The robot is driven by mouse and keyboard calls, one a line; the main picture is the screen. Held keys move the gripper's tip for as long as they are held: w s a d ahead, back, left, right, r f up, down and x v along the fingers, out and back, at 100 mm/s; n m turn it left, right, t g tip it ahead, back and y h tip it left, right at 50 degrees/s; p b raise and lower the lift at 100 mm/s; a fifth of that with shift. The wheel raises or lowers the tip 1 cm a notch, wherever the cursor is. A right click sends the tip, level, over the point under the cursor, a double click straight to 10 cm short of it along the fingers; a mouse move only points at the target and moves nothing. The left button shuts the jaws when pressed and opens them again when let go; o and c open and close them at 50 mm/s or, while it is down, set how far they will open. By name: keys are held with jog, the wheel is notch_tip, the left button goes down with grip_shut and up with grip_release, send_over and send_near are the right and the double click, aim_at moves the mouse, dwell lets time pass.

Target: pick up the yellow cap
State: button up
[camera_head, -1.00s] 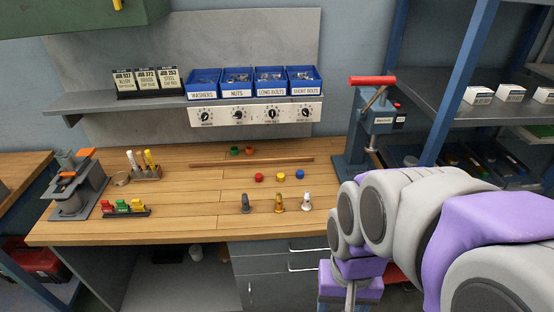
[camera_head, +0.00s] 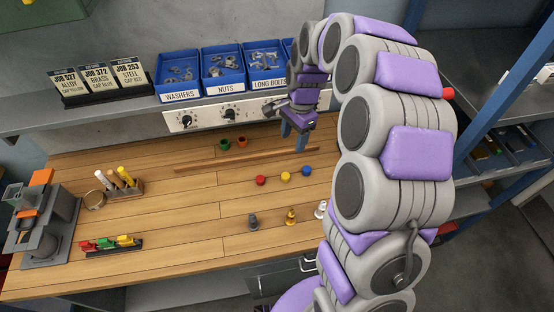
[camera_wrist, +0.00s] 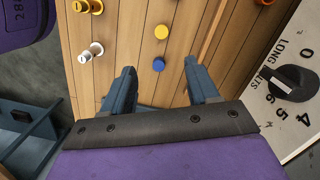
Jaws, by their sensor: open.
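The yellow cap (camera_head: 285,176) lies on the wooden bench between the red cap (camera_head: 260,180) and the blue cap (camera_head: 306,171). In the wrist view the yellow cap (camera_wrist: 161,32) is beyond my fingertips, with the blue cap (camera_wrist: 158,64) nearer to them. My gripper (camera_head: 294,143) is open and empty, raised above the back of the bench near the shelf. In the wrist view its two fingers (camera_wrist: 160,74) are spread apart, touching no cap.
Grey, brass and white fittings (camera_head: 291,216) stand in front of the caps. A wooden strip (camera_head: 232,159) lies behind them, near green and orange cups (camera_head: 233,143). The dial panel (camera_wrist: 297,100) is close beside my gripper.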

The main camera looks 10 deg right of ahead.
jog(key=b, duration=0.2)
send_over(286, 175)
jog(key=f, duration=1.1)
jog(key=shift+w+d+f, duration=0.3)
jog(key=shift+d, duration=0.1)
jog(key=shift+a+f, duration=0.25)
jog(key=shift+f, duration=0.1)
jog(key=f, duration=0.1)
jog(key=f+b, duration=0.1)
jog(key=f, duration=0.3)
jog(key=shift+s+f+b, duration=0.1)
jog(key=shift+s+b, duration=0.15)
jog(key=shift+b, duration=0.15)
jog(key=shift+a, duration=0.15)
jog(key=shift+a, duration=0.1)
jog(key=shift+c, duration=1.2)
jog(key=c, duration=0.8)
